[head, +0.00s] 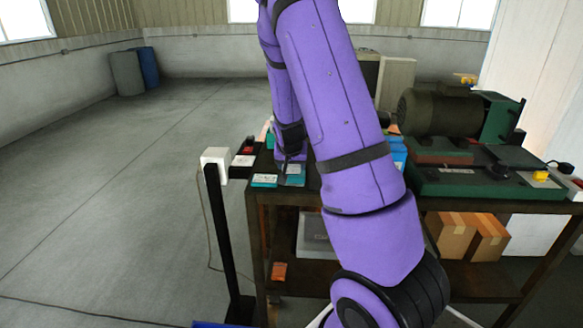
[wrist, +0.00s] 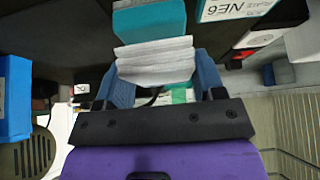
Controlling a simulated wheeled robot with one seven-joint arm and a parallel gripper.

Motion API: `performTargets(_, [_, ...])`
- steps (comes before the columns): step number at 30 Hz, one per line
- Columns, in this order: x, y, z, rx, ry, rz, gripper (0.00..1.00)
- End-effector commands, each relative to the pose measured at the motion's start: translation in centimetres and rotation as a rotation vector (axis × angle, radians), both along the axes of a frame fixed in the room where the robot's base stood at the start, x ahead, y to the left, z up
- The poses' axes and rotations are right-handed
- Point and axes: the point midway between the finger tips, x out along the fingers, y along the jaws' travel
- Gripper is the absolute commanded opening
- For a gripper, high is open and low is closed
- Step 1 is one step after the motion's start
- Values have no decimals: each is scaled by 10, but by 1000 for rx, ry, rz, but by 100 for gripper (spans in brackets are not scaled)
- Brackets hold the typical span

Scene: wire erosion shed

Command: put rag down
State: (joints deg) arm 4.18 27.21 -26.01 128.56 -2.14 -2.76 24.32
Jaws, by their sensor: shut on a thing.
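A folded white-grey rag (wrist: 155,62) sits between the two blue-grey fingers of my gripper (wrist: 160,78) in the wrist view. My gripper is shut on it. A teal thing (wrist: 150,22) lies right beyond the rag; whether they touch I cannot tell. In the head view my gripper (head: 283,160) is low over the left end of the dark workbench (head: 330,194), partly hidden by my purple arm. The rag cannot be made out clearly there.
Small teal-and-white boxes (head: 265,181) lie at the bench's left edge. A white box on a black post (head: 215,158) stands just left. A motor (head: 440,110) and green machine base (head: 470,180) fill the right side. Open floor (head: 120,200) lies left.

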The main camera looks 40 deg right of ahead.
Motion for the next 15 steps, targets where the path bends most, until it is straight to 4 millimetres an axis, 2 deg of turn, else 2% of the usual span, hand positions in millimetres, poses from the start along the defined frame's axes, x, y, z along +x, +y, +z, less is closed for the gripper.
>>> performTargets(3, [0, 0, -13, 0, 1, -1, 25])
performTargets(15, [0, 0, -17, 0, 0, -1, 25])
